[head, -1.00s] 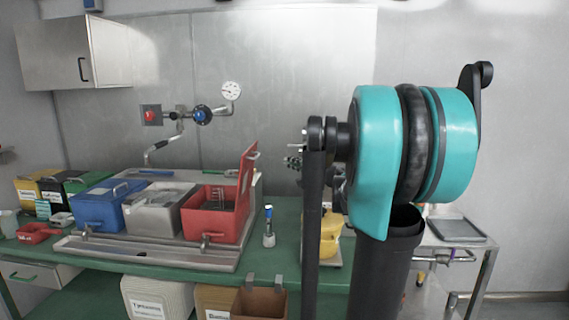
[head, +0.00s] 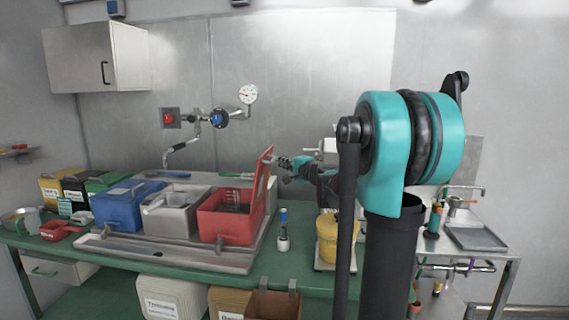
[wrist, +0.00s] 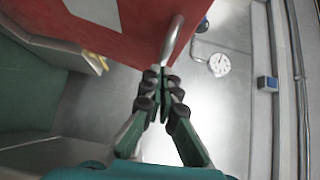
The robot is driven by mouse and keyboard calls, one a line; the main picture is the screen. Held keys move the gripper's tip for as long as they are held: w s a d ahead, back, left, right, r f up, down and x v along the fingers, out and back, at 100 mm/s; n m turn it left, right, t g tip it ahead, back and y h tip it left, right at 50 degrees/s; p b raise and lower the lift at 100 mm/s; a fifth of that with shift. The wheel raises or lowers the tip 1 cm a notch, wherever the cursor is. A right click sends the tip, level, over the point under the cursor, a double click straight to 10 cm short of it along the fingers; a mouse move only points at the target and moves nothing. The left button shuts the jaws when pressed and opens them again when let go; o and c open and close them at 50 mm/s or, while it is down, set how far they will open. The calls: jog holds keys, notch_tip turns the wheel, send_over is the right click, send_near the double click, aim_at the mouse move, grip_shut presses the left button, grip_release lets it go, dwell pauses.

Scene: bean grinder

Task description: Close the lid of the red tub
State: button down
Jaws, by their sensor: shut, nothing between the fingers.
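The red tub (head: 225,228) stands at the right end of a row of tubs on a metal tray. Its red lid (head: 264,185) stands open, nearly upright on the tub's right side. The red lid (wrist: 110,25) fills the upper left of the wrist view, with its metal handle (wrist: 172,38) at its edge. My gripper (head: 284,163) is just right of the lid's upper part in the head view. In the wrist view my gripper (wrist: 160,74) is shut and empty, its fingertips close below the handle. I cannot tell whether they touch it.
A grey tub (head: 170,220) and a blue tub (head: 118,210) stand left of the red tub. A wall tap with gauge (head: 248,94) is behind.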

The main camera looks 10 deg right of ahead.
jog(key=shift+w+a+r, duration=0.1)
jog(key=shift+a+r, duration=0.15)
jog(key=shift+a, duration=0.2)
jog(key=w+a+n+g+h, duration=0.3)
jog(key=a, duration=0.6)
jog(key=w+a+n+g+h, duration=0.2)
jog(key=w+a+n+h, duration=0.1)
jog(key=a, duration=0.6)
jog(key=w+a+f+n+g+h, duration=0.3)
jog(key=a+f+h, duration=0.3)
jog(key=a+f, duration=0.5)
jog(key=shift+w+a+f+n+h, duration=0.15)
jog(key=shift+w+f+n+h, duration=0.2)
jog(key=shift+f, duration=0.4)
jog(key=shift+s, duration=0.15)
